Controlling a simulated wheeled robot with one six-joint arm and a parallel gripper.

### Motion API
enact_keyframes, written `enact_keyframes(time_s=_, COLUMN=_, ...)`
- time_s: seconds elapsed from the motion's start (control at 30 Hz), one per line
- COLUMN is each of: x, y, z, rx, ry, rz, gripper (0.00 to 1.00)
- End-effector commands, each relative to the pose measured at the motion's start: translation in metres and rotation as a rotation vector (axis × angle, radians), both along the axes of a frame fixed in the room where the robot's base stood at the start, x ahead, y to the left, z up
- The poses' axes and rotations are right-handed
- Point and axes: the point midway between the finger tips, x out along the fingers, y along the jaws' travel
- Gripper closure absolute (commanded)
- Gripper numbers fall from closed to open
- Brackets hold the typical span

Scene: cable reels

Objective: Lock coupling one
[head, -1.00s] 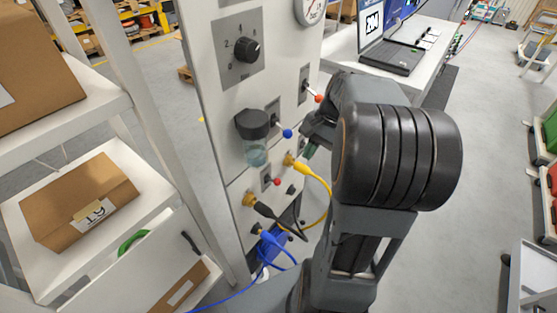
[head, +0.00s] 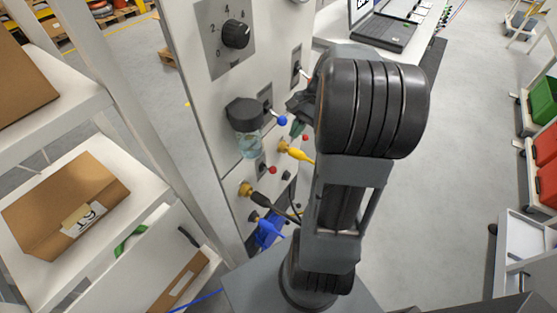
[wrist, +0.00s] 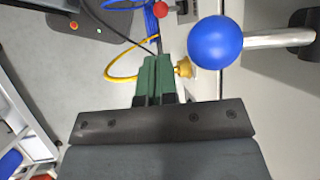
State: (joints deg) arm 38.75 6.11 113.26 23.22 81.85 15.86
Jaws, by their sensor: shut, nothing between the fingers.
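The panel carries a yellow plug coupling (head: 294,151), a black-cabled coupling (head: 257,196) and a blue-cabled one (head: 264,225). I cannot read which is number one. A lever with a blue ball (head: 282,120) sticks out above the yellow coupling. A red-ball lever (head: 272,170) sits lower. My gripper (head: 298,129) is mostly hidden behind my arm in the head view. In the wrist view its green fingers (wrist: 155,68) are shut and empty. The blue ball (wrist: 215,42) is large and close, right of the fingertips and apart from them. The yellow coupling (wrist: 184,68) shows just beside the fingertips.
A clear cup with a black cap (head: 247,128) juts from the panel left of the blue ball. A dial (head: 236,34) is above. White shelves with a cardboard box (head: 65,205) stand left. A laptop bench (head: 375,62) is behind.

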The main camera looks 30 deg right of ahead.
Motion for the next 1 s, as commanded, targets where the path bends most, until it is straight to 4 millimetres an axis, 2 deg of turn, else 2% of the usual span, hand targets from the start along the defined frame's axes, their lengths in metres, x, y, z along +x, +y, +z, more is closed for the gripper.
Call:
enact_keyframes(time_s=0.3, x=0.0, y=0.032, z=-0.053, rx=0.003, ry=0.003, rz=0.004, gripper=1.0)
enact_keyframes(time_s=0.5, x=-0.001, y=0.047, z=-0.078, rx=0.001, ry=0.002, rz=0.004, gripper=1.0)
enact_keyframes(time_s=0.7, x=-0.001, y=0.055, z=-0.092, rx=0.0, ry=0.002, rz=0.004, gripper=1.0)
enact_keyframes(time_s=1.0, x=-0.001, y=0.058, z=-0.098, rx=0.0, ry=0.001, rz=0.003, gripper=1.0)
